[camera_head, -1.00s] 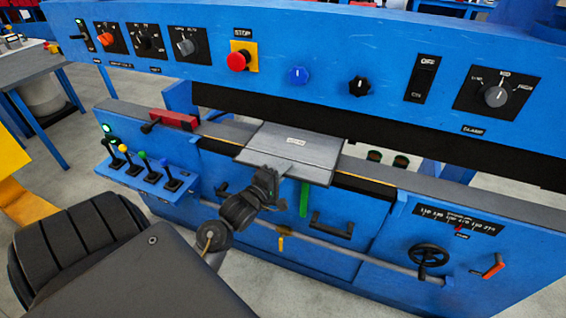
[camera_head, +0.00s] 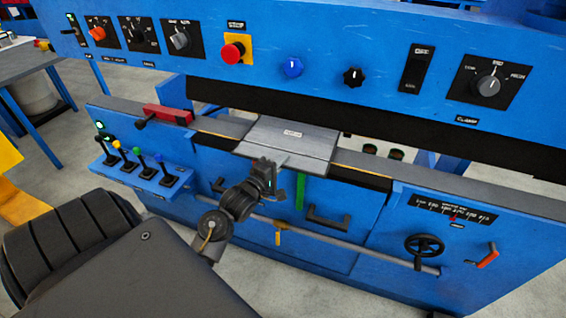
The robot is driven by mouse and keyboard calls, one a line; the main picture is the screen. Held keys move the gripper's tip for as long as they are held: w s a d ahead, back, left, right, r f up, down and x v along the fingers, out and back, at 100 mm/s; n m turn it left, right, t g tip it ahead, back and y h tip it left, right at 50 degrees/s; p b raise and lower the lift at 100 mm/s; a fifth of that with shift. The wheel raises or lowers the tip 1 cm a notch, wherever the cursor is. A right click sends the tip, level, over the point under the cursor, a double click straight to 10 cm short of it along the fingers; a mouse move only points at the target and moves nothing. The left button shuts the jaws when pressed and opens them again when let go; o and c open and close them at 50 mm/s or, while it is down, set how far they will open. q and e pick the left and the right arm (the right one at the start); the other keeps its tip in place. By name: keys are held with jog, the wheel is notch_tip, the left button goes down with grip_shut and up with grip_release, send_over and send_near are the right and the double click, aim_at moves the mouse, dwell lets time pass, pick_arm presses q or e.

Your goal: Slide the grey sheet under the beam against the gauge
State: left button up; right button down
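The grey sheet (camera_head: 300,143) lies flat on the bed of the blue machine, with a small white label near its far part. Its far edge reaches to or beneath the dark underside of the blue beam (camera_head: 330,60); the overlap is hard to tell. My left gripper (camera_head: 274,172) is at the sheet's near edge, apparently touching or very close to it. Its fingers are small and dark, so whether they close on the sheet is unclear. I cannot make out the gauge behind the beam. My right gripper is out of view.
A red clamp-like block (camera_head: 167,114) sits on the bed to the left. Several coloured levers (camera_head: 140,168) stand on a shelf below it. A handwheel (camera_head: 425,250) and a scale (camera_head: 452,212) are at the right. A green strip (camera_head: 300,193) hangs below the sheet.

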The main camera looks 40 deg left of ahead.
pick_arm(q)
jog(key=o, duration=0.3)
jog(key=shift+f, duration=0.4)
jog(key=shift+o, duration=0.2)
jog(key=shift+d, duration=0.1)
jog(key=shift+f, duration=0.2)
jog(key=shift+c, duration=0.3)
jog(key=shift+d, duration=0.1)
jog(key=shift+s, duration=0.2)
jog(key=shift+o, duration=0.3)
jog(key=s, duration=0.9)
jog(key=shift+r, duration=0.35)
jog(key=shift+s+d+r, duration=0.15)
jog(key=shift+s+r, duration=0.05)
jog(key=shift+s, duration=0.55)
